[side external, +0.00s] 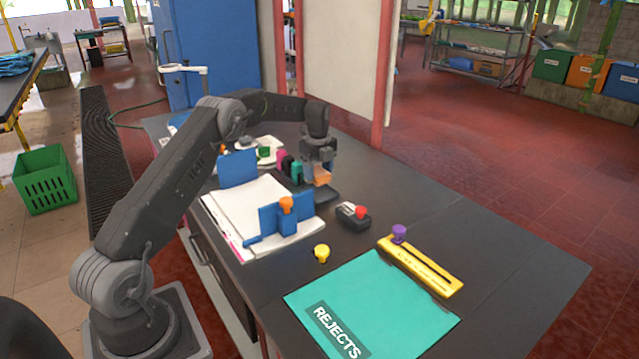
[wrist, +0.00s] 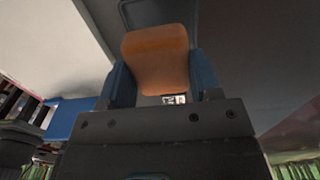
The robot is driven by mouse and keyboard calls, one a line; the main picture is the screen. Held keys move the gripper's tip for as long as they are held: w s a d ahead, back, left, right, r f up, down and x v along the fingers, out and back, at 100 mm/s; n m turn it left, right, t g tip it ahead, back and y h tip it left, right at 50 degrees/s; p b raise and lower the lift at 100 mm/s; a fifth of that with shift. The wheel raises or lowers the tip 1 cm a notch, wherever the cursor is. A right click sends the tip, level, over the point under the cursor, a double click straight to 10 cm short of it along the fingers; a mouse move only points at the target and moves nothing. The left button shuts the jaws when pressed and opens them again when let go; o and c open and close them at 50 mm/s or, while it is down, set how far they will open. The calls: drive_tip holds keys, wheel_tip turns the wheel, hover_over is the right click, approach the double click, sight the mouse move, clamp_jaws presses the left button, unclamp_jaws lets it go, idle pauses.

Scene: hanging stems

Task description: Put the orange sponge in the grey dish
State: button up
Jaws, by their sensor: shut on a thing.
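The orange sponge (side external: 322,176) is between the fingers of my gripper (side external: 319,170), at the far part of the table. In the wrist view the sponge (wrist: 155,58) is held between the two blue-grey fingers of my gripper (wrist: 160,80). A dark grey dish (side external: 325,194) lies on the table just under and beside the sponge. A grey shape behind the sponge in the wrist view (wrist: 160,12) may be the same dish. I cannot tell whether the sponge touches the dish.
Small pink, black and teal items (side external: 289,166) stand left of my gripper. A black box with a red knob (side external: 353,215) is in front. An open binder (side external: 250,208), blue holder (side external: 285,216), yellow bar (side external: 420,266) and teal mat (side external: 375,290) lie nearer. The right table side is clear.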

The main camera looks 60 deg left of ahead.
sight(320, 183)
drive_tip(key=shift+w+d+f, duration=0.15)
drive_tip(key=shift+w+f, duration=0.05)
drive_tip(key=shift+f, duration=1.95)
drive_tip(key=shift+f, duration=0.1)
drive_tip(key=o, duration=0.9)
